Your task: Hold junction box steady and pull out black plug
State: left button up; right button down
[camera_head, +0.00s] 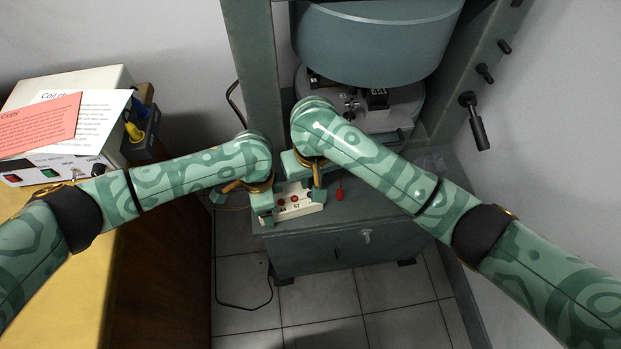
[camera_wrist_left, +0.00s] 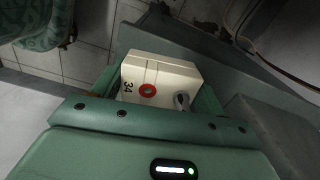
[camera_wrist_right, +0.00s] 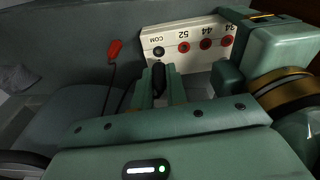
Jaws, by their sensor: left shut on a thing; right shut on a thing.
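The white junction box (camera_head: 296,203) sits on the grey cabinet's top ledge, with a row of red sockets and one black socket marked COM (camera_wrist_right: 158,51). My left gripper (camera_head: 264,200) is shut on the box's left end; its end face also shows between the fingers in the left wrist view (camera_wrist_left: 150,75). My right gripper (camera_wrist_right: 160,88) is shut on the black plug (camera_wrist_right: 158,76) at the COM end. In the right wrist view the plug appears just clear of the black socket, with white box face between them.
A large grey drum (camera_head: 375,45) stands behind my arms. A wooden desk (camera_head: 80,270) with a white instrument (camera_head: 80,85) is at left.

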jog(key=shift+r, duration=1.65)
pick_arm(q)
jog(key=o, duration=1.3)
jog(key=shift+c, duration=0.2)
